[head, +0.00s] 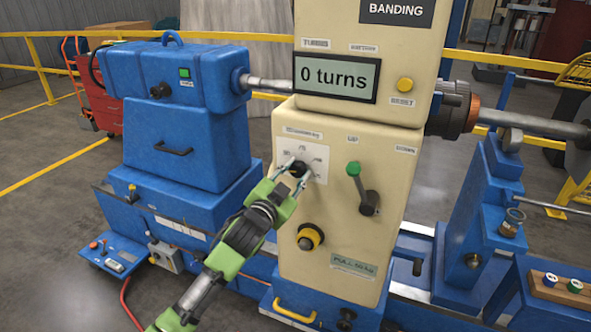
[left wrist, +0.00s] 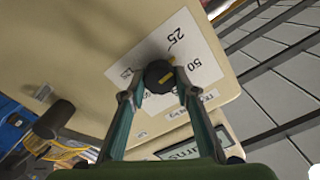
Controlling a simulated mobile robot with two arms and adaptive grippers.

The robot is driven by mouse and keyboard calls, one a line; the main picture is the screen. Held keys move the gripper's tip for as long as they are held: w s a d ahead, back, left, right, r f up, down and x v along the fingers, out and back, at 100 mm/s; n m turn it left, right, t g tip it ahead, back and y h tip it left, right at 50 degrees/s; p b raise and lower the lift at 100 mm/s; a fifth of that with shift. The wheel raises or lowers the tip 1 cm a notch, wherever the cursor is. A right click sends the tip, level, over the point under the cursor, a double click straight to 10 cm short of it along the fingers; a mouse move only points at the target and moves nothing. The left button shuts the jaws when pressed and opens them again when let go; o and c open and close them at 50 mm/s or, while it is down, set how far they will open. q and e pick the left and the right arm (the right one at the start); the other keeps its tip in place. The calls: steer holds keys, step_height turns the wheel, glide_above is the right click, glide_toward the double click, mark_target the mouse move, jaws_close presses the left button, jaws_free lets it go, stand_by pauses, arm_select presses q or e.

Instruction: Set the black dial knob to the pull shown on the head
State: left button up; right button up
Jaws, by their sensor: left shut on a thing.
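The black dial knob (head: 298,168) is on a white scale plate (head: 316,156) on the cream head (head: 340,220). In the left wrist view the knob (left wrist: 158,74) sits between my fingertips, and the plate (left wrist: 190,50) shows the figures 25 and 50; another figure at left is hard to read. A small mark near the knob's upper right edge lies toward the 25, but I cannot tell the exact setting. My left gripper (head: 292,174) is shut on the knob, with a finger on each side. The pull label (head: 353,264) seems to read "PULL 50 kg". My right gripper is not in view.
A display (head: 336,77) above reads "0 turns". A yellow button (head: 405,84) is higher up. Blue machinery (head: 180,120) flanks the head.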

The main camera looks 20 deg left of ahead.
arm_select(q)
steer(key=m+p, duration=0.1)
steer(key=m, duration=0.2)
steer(key=shift+m, duration=0.3)
steer(key=shift+f+m+p, duration=0.1)
steer(key=shift+m+p, duration=0.25)
steer(key=shift+m, duration=1.35)
steer(key=o, duration=1.1)
steer(key=s, duration=1.2)
steer(key=shift+a, duration=0.2)
